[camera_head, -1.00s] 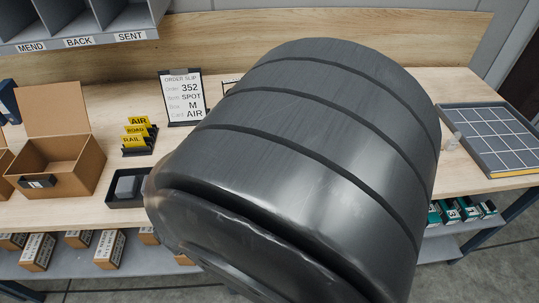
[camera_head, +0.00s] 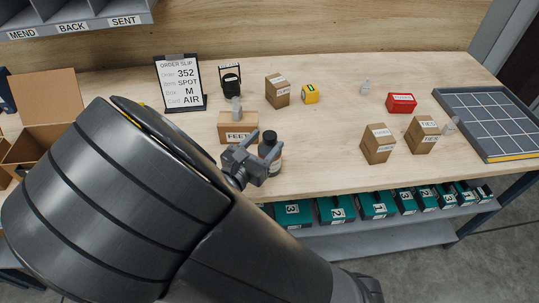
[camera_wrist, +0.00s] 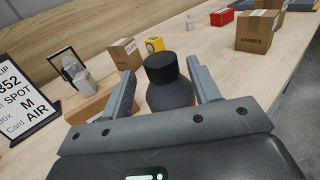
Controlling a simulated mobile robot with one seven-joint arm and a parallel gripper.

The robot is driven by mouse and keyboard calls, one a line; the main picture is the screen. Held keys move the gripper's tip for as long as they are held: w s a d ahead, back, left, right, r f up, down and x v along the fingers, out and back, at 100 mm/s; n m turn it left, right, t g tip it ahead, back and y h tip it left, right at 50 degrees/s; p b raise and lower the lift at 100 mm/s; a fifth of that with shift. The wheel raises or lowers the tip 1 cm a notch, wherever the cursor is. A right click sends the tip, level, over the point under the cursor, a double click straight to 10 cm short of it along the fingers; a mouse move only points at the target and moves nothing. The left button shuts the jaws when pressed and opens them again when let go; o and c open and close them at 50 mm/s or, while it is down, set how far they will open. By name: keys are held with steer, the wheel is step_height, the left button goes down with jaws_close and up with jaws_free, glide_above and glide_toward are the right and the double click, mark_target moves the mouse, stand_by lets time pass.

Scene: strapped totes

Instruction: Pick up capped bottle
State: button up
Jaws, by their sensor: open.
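The capped bottle (camera_head: 270,152) stands upright near the front edge of the table, dark with a black cap and a pale label. In the wrist view the bottle (camera_wrist: 167,84) is between the two fingers, with its cap facing up towards the camera. My gripper (camera_head: 258,144) is open, with one finger on each side of the bottle. In the wrist view a gap shows beside the cap; I cannot tell whether the fingers touch the body. The lower part of the bottle is hidden by my gripper.
A brown box labelled FEET (camera_head: 238,127) stands close behind my gripper. The order slip stand (camera_head: 181,84), small boxes (camera_head: 277,90), a red box (camera_head: 401,103) and a gridded tray (camera_head: 490,122) are farther off. Table space right of the bottle is clear.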

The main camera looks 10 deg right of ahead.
mark_target(273, 135)
steer(key=x, duration=0.4)
steer(key=shift+d, duration=0.15)
steer(key=shift+c, duration=0.4)
jaws_close()
